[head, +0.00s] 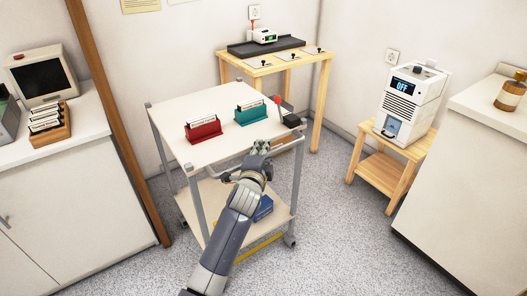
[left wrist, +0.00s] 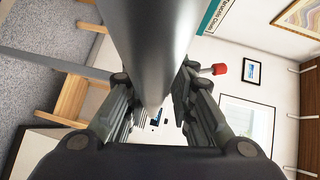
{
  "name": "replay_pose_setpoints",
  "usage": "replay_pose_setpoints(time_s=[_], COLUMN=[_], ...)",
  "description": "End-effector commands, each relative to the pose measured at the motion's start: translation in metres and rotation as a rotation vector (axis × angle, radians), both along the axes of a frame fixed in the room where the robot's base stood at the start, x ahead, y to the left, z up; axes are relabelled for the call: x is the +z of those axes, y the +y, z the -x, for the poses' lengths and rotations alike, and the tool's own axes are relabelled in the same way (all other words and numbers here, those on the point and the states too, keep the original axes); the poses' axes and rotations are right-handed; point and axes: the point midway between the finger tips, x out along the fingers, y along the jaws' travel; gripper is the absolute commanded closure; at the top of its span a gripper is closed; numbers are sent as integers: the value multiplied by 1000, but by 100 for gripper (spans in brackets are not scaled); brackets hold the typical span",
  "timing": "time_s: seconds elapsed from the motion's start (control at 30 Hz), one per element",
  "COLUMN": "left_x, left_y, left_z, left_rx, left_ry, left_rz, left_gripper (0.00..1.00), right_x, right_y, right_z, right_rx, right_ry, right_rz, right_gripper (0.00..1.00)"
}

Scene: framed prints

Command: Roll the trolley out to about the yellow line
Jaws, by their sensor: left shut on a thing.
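The trolley (head: 172,113) has a cream top, grey posts, a lower shelf and castors. It stands in front of the wooden bench. My left gripper (head: 257,158) is shut on the trolley's handle (head: 288,143) at its near side. In the left wrist view the grey handle bar (left wrist: 150,45) runs between the fingers (left wrist: 153,105). A lever with a red knob (head: 277,99) rises from a black block at the top's right corner; the knob also shows in the left wrist view (left wrist: 220,69). The yellow line (head: 262,246) shows on the floor just below the shelf's near edge, partly hidden by my arm.
A red rack (head: 203,129) and a teal rack (head: 252,111) stand on the trolley top; a blue box (head: 263,208) lies on its shelf. A wooden stand with a white machine (head: 413,104) is to the right. Counters flank both sides. Speckled floor (head: 330,250) is clear at the near right.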

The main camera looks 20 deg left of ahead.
Motion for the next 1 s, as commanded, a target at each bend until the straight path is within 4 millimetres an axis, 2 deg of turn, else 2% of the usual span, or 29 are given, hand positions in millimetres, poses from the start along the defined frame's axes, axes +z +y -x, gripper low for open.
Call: replay_pose_setpoints(time_s=[0.03, 0.73, 0.77, 0.8, 1.0], left_x=[-9, -11, -11, -11, -9], left_y=[-1, -2, -2, -2, -1], left_z=[2, 2, 2, 2, 2], left_rx=[2, 1, 1, 0, 1], left_ry=[19, 21, 21, 22, 16], left_rz=[15, 16, 16, 15, 10], left_gripper=[100, 100, 72, 65, 65], right_x=[0, 0, 0, 0, 0], right_y=[0, 0, 0, 0, 0], right_z=[0, 0, 0, 0, 0], right_rx=[0, 0, 0, 0, 0], right_ry=[0, -1, -1, -1, 0], right_rz=[0, 1, 1, 1, 0], right_gripper=[60, 60, 60, 60, 60])
